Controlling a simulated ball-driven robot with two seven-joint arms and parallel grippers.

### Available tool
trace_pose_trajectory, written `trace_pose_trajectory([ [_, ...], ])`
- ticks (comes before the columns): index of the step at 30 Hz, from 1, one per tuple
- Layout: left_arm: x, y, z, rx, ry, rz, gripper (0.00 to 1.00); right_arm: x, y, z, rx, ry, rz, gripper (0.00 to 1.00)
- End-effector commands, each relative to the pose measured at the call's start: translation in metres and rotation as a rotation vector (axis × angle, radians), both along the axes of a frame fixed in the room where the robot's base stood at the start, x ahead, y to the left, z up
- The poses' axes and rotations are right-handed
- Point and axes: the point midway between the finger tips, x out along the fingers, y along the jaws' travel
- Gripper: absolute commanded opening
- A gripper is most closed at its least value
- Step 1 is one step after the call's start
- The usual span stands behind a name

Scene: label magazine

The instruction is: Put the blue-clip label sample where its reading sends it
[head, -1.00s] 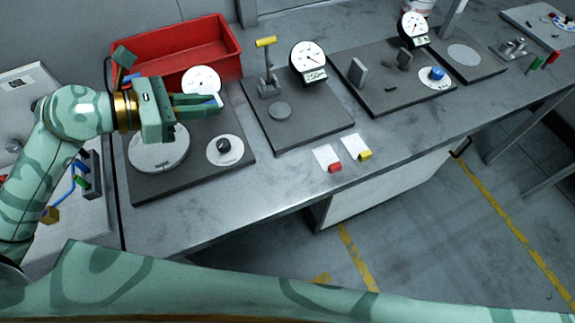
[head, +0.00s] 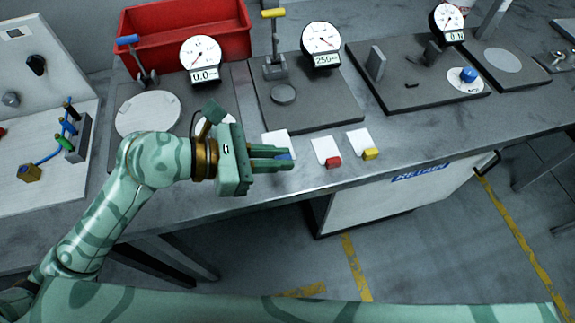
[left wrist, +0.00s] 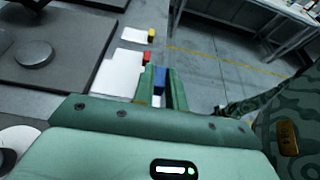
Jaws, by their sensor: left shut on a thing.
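My left gripper (head: 288,158) is shut on the blue clip (head: 285,155) of a white label sample (head: 277,142) near the bench's front edge. In the left wrist view the blue clip (left wrist: 160,80) is between the fingers and the white label (left wrist: 118,76) extends to the left. I cannot tell whether it touches the bench. Beside it lie a red-clip label (head: 326,149) and a yellow-clip label (head: 359,139). Gauges behind read 0.0 (head: 202,63) at left, 250 (head: 322,43) in the middle and 0 N (head: 449,21) at right. My right gripper is out of view.
A red bin (head: 190,40) stands behind the left station. Dark station plates (head: 330,112) fill the back of the bench (head: 430,140). A blue knob (head: 469,74) is on the right plate. A panel with valves (head: 45,110) stands at left.

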Motion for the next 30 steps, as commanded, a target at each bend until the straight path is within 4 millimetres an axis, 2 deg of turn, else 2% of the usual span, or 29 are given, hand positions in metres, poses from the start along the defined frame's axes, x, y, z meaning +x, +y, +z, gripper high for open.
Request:
trace_pose_trajectory([
  [1, 0.007, -0.004, -0.018, -0.001, 0.01, 0.001, 0.0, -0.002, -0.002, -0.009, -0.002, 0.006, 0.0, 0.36],
  [3, 0.017, -0.008, -0.03, -0.001, 0.009, 0.0, 0.0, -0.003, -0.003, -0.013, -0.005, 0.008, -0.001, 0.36],
  [11, 0.034, -0.017, -0.051, 0.0, 0.007, 0.0, 0.0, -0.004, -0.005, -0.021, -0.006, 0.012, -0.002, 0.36],
  [16, 0.036, -0.018, -0.081, -0.001, 0.012, 0.001, 0.0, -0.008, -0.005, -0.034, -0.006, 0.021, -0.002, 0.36],
  [29, 0.036, -0.018, -0.087, 0.002, 0.006, 0.0, 0.0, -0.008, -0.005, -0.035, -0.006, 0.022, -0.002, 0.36],
  [30, 0.036, -0.018, -0.086, 0.001, 0.005, 0.0, 0.25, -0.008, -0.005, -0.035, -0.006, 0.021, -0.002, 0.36],
])
